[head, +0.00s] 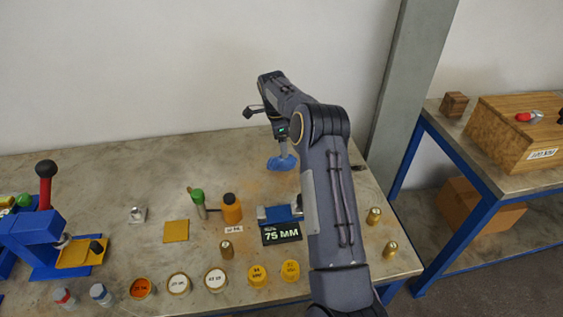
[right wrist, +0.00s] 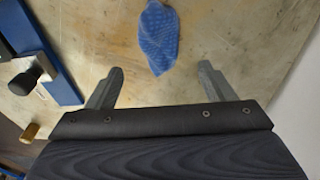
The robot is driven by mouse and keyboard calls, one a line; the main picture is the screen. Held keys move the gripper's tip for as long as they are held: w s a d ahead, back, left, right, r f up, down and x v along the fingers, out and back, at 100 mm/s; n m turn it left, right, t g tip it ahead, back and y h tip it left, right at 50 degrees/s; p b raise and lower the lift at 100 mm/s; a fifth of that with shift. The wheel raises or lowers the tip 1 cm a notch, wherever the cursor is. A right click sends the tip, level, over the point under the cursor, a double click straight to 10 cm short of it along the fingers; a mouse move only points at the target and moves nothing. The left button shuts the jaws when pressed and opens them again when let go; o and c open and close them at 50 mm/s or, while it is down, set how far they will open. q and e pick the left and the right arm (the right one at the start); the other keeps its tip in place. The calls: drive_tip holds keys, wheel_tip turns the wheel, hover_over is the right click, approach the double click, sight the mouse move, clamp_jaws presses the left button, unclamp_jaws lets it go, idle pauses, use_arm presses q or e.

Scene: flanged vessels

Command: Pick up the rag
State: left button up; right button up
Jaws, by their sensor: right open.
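The rag (head: 282,162) is a blue crumpled cloth lying on the bench near its back edge in the head view. It also shows at the top middle of the right wrist view (right wrist: 158,38), with a dotted texture. My right gripper (head: 284,147) is above the rag in the head view, and its fingertips are hard to make out there. In the right wrist view the two grey fingers (right wrist: 160,84) are spread apart with nothing between them, and the rag lies ahead of the gap. My left gripper is not in view.
A blue vise-like block (head: 279,214) with a "75 MM" sign (head: 281,233) sits nearer the front. An orange bottle (head: 231,209), a green-topped bottle (head: 198,202) and a yellow square (head: 176,231) stand to the left. A blue press (head: 40,243) is at far left. Bench around the rag is clear.

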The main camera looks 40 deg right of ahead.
sight(281, 158)
wheel_tip(281, 158, down, 7)
drive_tip(key=shift+f+p, duration=0.15)
drive_tip(key=shift+p, duration=0.6)
drive_tip(key=shift+a, duration=0.1)
drive_tip(key=shift+c, duration=0.2)
drive_tip(key=c, duration=1)
drive_tip(key=shift+c, duration=0.2)
drive_tip(key=shift+r, duration=0.75)
drive_tip(key=s+a+r+b, duration=0.4)
drive_tip(key=s+a+r, duration=0.2)
drive_tip(key=a+r, duration=0.5)
drive_tip(key=shift+s+a+r, duration=0.15)
drive_tip(key=shift+a+r, duration=0.15)
drive_tip(key=shift+a, duration=0.45)
